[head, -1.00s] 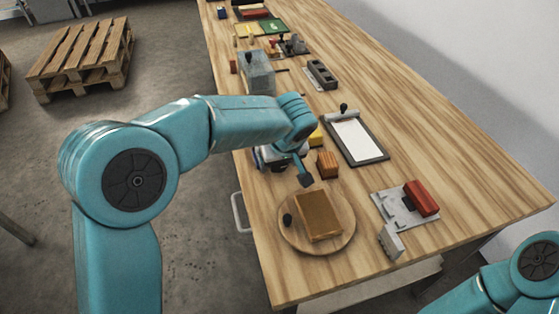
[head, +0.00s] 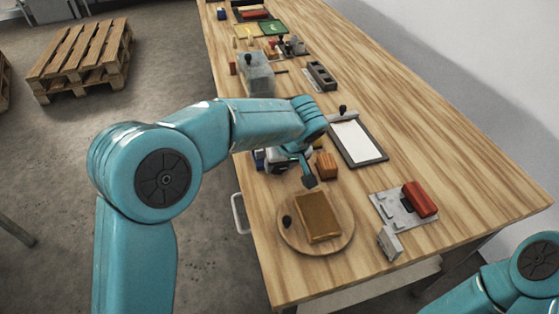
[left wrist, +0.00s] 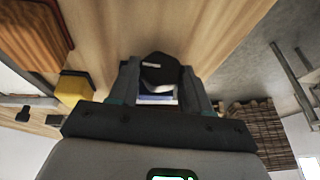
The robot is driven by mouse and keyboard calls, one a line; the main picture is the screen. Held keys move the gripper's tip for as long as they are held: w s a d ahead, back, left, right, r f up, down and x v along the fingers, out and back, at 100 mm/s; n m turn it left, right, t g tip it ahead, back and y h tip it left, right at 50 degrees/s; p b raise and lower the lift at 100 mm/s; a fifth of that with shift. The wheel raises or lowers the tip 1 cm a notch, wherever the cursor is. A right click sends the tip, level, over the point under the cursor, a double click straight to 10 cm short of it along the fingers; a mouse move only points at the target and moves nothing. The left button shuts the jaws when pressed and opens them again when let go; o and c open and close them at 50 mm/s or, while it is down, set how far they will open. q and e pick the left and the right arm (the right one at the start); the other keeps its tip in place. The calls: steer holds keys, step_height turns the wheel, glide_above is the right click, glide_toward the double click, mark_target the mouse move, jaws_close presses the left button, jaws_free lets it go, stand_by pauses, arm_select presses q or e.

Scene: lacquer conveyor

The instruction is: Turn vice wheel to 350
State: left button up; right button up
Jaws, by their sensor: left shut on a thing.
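My left gripper shows in the left wrist view (left wrist: 160,88), with its two fingers on either side of a dark rounded piece (left wrist: 160,68) bearing a small white mark. It is shut on this piece, which appears to be the vice wheel; the mark's number is unreadable. A blue and white body shows just below the piece. In the head view my left gripper (head: 290,163) is low over the bench's left edge, largely covered by my arm. The vice is mostly hidden there; only blue and white parts show. My right gripper is out of view.
A round wooden board (head: 290,240) with a brown block (head: 317,217) and black knob (head: 287,221) lies in front. A small orange-brown block (head: 327,166) and clipboard (head: 357,143) are close on the right.

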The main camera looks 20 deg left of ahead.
arm_select(q)
steer(key=y+p, duration=0.1)
steer(key=g+y+p, duration=0.1)
steer(key=shift+w+d+m+y, duration=0.2)
steer(key=shift+d+m+y, duration=0.05)
steer(key=shift+m+y, duration=0.05)
steer(key=shift+w+d+f+m+g+y+p, duration=0.1)
steer(key=shift+m+g+y+p, duration=0.2)
steer(key=shift+g+y+p, duration=0.7)
steer(key=o, duration=1)
steer(key=shift+f, duration=0.1)
steer(key=shift+o, duration=0.2)
